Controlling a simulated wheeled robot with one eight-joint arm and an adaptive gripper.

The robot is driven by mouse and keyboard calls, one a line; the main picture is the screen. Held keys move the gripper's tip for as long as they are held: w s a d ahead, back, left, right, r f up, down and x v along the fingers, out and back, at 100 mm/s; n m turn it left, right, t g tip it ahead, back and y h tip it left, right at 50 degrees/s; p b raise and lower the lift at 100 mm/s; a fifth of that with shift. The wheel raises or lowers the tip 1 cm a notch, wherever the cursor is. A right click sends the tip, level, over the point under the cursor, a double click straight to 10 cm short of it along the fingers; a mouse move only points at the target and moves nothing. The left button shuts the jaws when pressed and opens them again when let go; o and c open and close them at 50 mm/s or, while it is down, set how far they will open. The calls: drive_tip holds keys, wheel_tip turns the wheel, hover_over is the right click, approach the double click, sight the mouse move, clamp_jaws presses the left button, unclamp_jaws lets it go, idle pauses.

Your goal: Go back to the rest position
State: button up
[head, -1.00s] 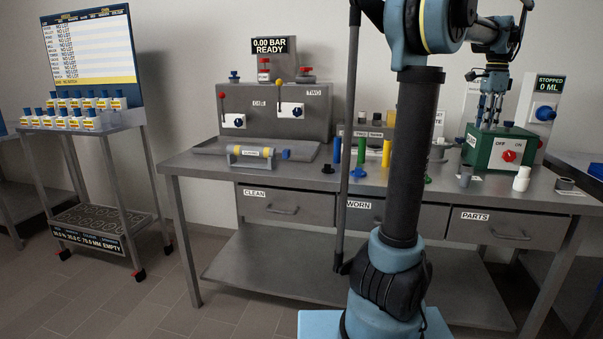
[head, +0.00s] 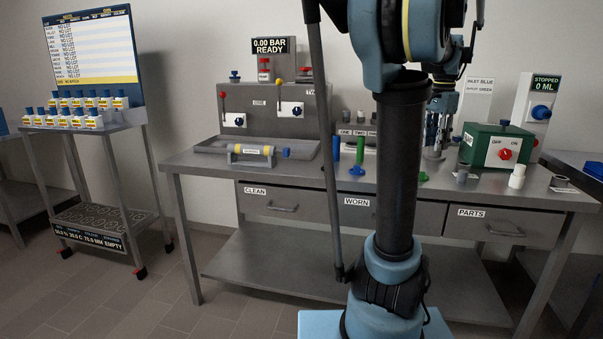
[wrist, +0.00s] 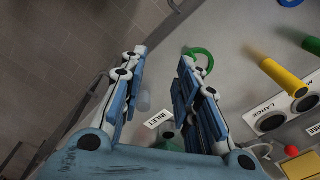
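My gripper (head: 436,148) hangs in the head view with its fingers pointing down over the bench, partly behind my own arm, left of the green box. In the wrist view my gripper (wrist: 163,60) has its two fingers spread wide apart, with nothing held between them. Below it lie the bench top, an INLET label (wrist: 157,119), a green ring (wrist: 203,57) and a yellow tube (wrist: 283,76). The green box (head: 494,146) with a red OFF/ON knob stands clear to the right of my gripper in the head view.
A grey cup (head: 462,176) and a white fitting (head: 517,176) stand before the green box. Blue (head: 336,147) and green (head: 360,150) tubes stand mid-bench. The bench (head: 210,161) carries a grey press at left. A cart (head: 105,128) of bottles stands further left, with open floor between.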

drive_tip(key=s+a+f+n+t, duration=0.1)
drive_tip(key=s+a+f+n, duration=0.6)
drive_tip(key=s+a+f, duration=0.2)
drive_tip(key=s+a+f+n, duration=0.7)
drive_tip(key=s+a+f, duration=0.2)
drive_tip(key=a+f, duration=0.5)
wheel_tip(320, 180, down, 3)
drive_tip(key=shift+s+f+t, duration=0.15)
drive_tip(key=shift+s+t, duration=0.15)
drive_tip(key=shift+t, duration=0.1)
drive_tip(key=shift+w+f, duration=0.2)
drive_tip(key=shift+w, duration=0.25)
